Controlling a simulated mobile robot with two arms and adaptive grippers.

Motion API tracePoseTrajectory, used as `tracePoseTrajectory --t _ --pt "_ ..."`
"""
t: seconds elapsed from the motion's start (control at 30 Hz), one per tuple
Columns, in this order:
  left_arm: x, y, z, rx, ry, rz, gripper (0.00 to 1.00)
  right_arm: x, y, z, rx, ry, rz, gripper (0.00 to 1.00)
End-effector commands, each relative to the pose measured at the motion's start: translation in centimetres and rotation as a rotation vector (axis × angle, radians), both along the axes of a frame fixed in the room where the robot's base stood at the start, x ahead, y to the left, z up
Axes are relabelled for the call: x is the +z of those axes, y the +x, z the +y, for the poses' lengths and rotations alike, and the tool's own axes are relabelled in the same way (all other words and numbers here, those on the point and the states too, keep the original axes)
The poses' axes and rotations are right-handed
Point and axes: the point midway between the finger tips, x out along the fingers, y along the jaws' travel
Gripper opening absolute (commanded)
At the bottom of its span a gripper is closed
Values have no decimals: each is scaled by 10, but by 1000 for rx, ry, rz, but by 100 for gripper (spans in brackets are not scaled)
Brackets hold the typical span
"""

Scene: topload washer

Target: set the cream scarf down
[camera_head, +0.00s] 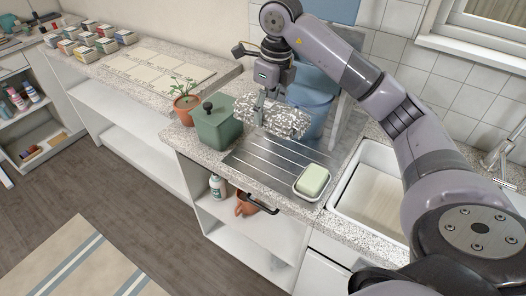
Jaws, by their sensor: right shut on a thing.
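The cream scarf (285,120) is a speckled, rolled bundle in cream and grey. My right gripper (261,110) comes down from above and is shut on the scarf near its left end. The scarf is over the back part of the grooved metal drainboard (270,158). I cannot tell whether its underside touches the board. The fingertips are partly hidden in the scarf. My left gripper is not in view.
A green lidded box (214,124) stands close left of the scarf, with a potted plant (184,102) further left. A blue bucket (310,108) is behind. A green soap bar (313,179) lies in a white dish front right. The white sink (368,190) is right.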

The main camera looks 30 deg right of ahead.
Motion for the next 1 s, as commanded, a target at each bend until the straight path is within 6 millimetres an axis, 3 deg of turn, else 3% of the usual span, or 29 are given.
tracePoseTrajectory --t 0.2,0.4,0.63,0.83,1.0 --pt "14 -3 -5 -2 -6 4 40 -56 -2 -1 -2 0 4 7" --pt "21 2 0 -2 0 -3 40 -95 -1 -1 -1 0 0 7" --pt "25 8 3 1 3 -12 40 -115 0 0 -1 0 -1 7" --pt "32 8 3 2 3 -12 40 -144 0 0 -1 0 -1 7" --pt "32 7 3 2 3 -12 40 -150 0 -1 -1 -1 -3 7"
